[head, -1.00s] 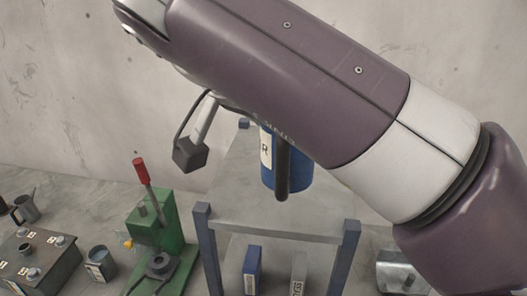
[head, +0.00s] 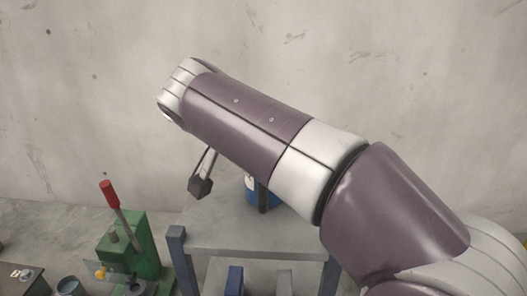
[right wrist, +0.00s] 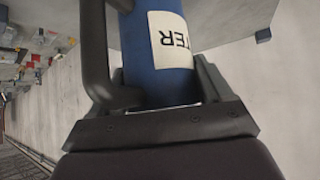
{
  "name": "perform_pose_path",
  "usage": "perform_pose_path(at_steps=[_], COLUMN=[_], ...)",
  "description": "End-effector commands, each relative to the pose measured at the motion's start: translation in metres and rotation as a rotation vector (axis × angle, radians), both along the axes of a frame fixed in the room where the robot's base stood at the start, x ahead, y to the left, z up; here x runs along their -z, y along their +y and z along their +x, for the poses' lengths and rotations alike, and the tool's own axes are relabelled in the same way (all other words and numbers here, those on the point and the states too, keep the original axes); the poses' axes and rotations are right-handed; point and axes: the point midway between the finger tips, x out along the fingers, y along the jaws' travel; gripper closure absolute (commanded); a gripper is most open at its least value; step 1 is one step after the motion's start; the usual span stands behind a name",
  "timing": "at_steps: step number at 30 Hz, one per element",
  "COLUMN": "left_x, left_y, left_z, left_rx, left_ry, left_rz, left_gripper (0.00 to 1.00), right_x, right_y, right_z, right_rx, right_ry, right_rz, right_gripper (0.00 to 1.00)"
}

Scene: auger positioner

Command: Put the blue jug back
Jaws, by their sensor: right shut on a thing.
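The blue jug (head: 250,190) shows in the head view above or on the top of a grey stand (head: 225,236), mostly hidden behind my right arm. I cannot tell whether it touches the stand. In the right wrist view the jug (right wrist: 158,72) has a white label with dark letters and a dark handle (right wrist: 97,60) on its left. My right gripper (right wrist: 165,95) is shut on the jug's body, with a finger on either side. My left gripper is in neither view.
A green press (head: 125,245) with a red-tipped lever stands left of the stand. A blue box (head: 235,280) and a grey one (head: 284,281) sit on the stand's lower level. A small cup (head: 69,286) is at lower left. A plain wall rises behind.

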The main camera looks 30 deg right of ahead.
Motion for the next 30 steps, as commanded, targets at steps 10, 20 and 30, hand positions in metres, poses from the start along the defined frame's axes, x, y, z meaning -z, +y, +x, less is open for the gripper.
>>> perform_pose_path(at_steps=[10, 20, 30], left_x=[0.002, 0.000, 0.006], left_y=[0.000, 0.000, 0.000], left_z=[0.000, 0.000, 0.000], left_rx=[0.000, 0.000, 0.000], left_ry=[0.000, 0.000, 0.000], left_rz=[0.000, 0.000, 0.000], left_gripper=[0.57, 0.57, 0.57], right_x=[0.003, -0.003, -0.061], right_y=[0.000, 0.002, 0.052], right_z=[0.000, 0.000, -0.031], right_rx=[-0.001, -0.001, -0.006], right_ry=[0.001, -0.002, -0.002], right_rz=[0.000, 0.000, 0.001], right_gripper=[0.08, 0.00, 0.00])
